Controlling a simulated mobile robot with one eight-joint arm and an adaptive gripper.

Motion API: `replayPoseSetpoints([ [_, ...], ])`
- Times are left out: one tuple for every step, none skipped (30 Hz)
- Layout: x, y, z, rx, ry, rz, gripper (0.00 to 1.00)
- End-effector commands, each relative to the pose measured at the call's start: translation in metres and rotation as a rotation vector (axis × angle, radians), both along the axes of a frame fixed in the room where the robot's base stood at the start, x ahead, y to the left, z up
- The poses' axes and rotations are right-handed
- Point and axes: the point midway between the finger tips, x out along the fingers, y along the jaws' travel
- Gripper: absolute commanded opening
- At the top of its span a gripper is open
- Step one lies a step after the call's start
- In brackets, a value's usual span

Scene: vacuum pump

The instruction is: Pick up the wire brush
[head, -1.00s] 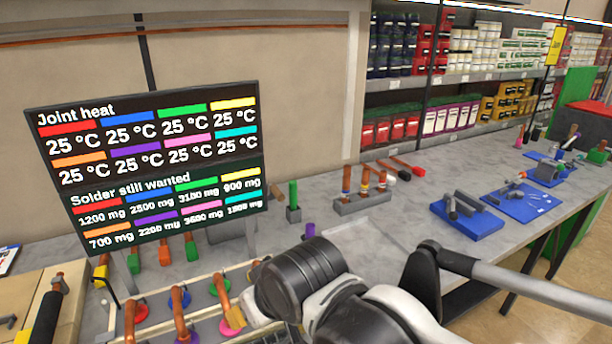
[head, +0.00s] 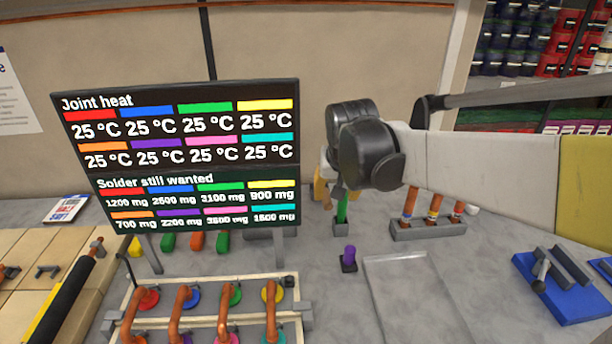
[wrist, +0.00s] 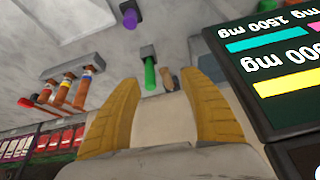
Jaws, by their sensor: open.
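No thing is clearly recognisable as the wire brush. In the wrist view a small brown rounded piece (wrist: 168,78), like a handle end, lies between my open fingers beside a green upright handle (wrist: 150,74); its other end is hidden by the gripper. My gripper (wrist: 152,98) is open and empty. In the head view its yellow fingers (head: 321,188) show partly behind my wrist, over the back of the bench. The green handle (head: 342,208) stands in a small dark holder just below them.
The display board (head: 190,150) stands close left of my gripper. A rack with banded copper pieces (head: 428,230) is to the right. A purple-topped piece (head: 349,258) and a grey tray (head: 415,300) are in front. A frame of copper pipes (head: 205,300) is at front left.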

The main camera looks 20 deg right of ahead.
Motion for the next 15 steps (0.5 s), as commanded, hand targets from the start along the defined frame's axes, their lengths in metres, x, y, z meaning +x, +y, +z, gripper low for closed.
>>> replayPoseSetpoints([
  [0.017, -0.013, 0.000, 0.003, 0.013, -0.036, 0.51],
  [0.026, -0.020, -0.002, 0.005, 0.021, -0.055, 0.51],
  [0.036, -0.028, -0.006, 0.007, 0.028, -0.079, 0.51],
  [0.042, -0.034, -0.008, 0.009, 0.035, -0.095, 0.51],
  [0.047, -0.039, -0.011, 0.009, 0.041, -0.109, 0.51],
  [0.053, -0.044, -0.014, 0.011, 0.046, -0.126, 0.51],
  [0.056, -0.048, -0.016, 0.012, 0.049, -0.135, 0.51],
  [0.060, -0.051, -0.018, 0.012, 0.052, -0.142, 0.51],
  [0.062, -0.054, -0.020, 0.012, 0.056, -0.152, 0.51],
  [0.064, -0.055, -0.022, 0.013, 0.057, -0.157, 0.51],
  [0.065, -0.057, -0.024, 0.013, 0.059, -0.161, 0.51],
  [0.067, -0.058, -0.027, 0.014, 0.060, -0.163, 0.51],
  [0.068, -0.059, -0.030, 0.014, 0.060, -0.164, 0.51],
  [0.069, -0.059, -0.033, 0.014, 0.060, -0.164, 0.51],
  [0.070, -0.060, -0.038, 0.014, 0.060, -0.164, 0.51],
])
